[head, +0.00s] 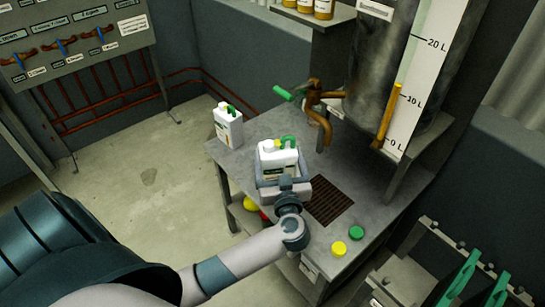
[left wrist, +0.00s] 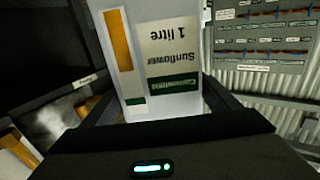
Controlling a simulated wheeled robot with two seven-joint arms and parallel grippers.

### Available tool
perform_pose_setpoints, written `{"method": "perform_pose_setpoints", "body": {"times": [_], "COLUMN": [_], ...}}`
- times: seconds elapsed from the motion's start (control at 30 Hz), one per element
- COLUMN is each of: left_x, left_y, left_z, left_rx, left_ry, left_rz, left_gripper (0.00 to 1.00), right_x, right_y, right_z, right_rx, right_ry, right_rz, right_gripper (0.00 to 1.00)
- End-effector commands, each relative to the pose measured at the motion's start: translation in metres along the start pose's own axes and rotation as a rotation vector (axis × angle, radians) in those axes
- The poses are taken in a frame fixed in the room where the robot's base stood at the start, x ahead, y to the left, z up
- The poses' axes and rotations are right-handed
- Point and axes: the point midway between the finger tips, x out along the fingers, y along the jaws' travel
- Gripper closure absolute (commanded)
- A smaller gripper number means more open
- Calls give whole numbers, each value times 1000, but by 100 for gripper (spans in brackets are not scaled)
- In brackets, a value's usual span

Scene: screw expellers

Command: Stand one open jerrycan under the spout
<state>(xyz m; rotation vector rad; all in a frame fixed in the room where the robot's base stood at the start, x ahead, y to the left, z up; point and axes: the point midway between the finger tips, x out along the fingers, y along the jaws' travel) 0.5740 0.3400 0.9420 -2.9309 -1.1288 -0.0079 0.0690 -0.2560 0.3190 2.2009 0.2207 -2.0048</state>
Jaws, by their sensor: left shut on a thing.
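A white jerrycan (head: 278,160) with a green part on top is between the jaws of my left gripper (head: 283,184), over the left part of the worktop. Whether its base touches the worktop is hidden. In the left wrist view the jerrycan (left wrist: 155,60) shows an upside-down "Sunflower 1 litre" label and a yellow strip. The brass spout (head: 322,120) with a green lever is right of and behind it, over the bench. A second white jerrycan (head: 229,126) stands at the worktop's back left corner. I cannot tell whether either neck is open. My right gripper is not in view.
A dark grate (head: 330,200) is set in the worktop (head: 300,235). A yellow cap (head: 339,248) and a green cap (head: 356,233) lie near the front. A steel tank (head: 385,60) with a litre scale stands behind. A rack (head: 430,265) is at lower right.

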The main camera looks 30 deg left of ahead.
Motion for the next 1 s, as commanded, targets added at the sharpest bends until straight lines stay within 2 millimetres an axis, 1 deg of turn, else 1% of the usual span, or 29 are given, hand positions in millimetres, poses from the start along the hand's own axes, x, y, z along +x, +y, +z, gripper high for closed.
{"method": "perform_pose_setpoints", "body": {"times": [0.03, 0.1, 0.17, 0.23, 0.3, 0.4, 0.5, 0.6, 0.7, 0.97, 1.0], "left_x": [-12, -32, -51, -76, -101, -133, -156, -170, -176, -177, -177], "left_y": [2, 8, 13, 18, 20, 23, 23, 23, 23, 23, 23], "left_z": [-10, -21, -30, -40, -50, -63, -72, -78, -80, -81, -81], "left_rx": [-1, 3, 3, 5, 7, 5, 4, 0, -2, -2, -2], "left_ry": [7, 8, 8, 7, 6, 4, 1, -2, -3, -3, -3], "left_rz": [69, 173, 265, 369, 465, 583, 666, 714, 734, 736, 736], "left_gripper": [69, 69, 69, 69, 69, 69, 69, 69, 69, 69, 69], "right_x": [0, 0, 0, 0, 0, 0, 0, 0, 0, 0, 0], "right_y": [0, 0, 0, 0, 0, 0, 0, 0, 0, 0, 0], "right_z": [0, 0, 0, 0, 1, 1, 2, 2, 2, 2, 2], "right_rx": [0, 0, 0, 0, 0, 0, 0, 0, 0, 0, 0], "right_ry": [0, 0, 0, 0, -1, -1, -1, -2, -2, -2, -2], "right_rz": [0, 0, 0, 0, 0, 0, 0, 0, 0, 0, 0], "right_gripper": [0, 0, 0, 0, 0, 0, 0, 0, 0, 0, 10]}}
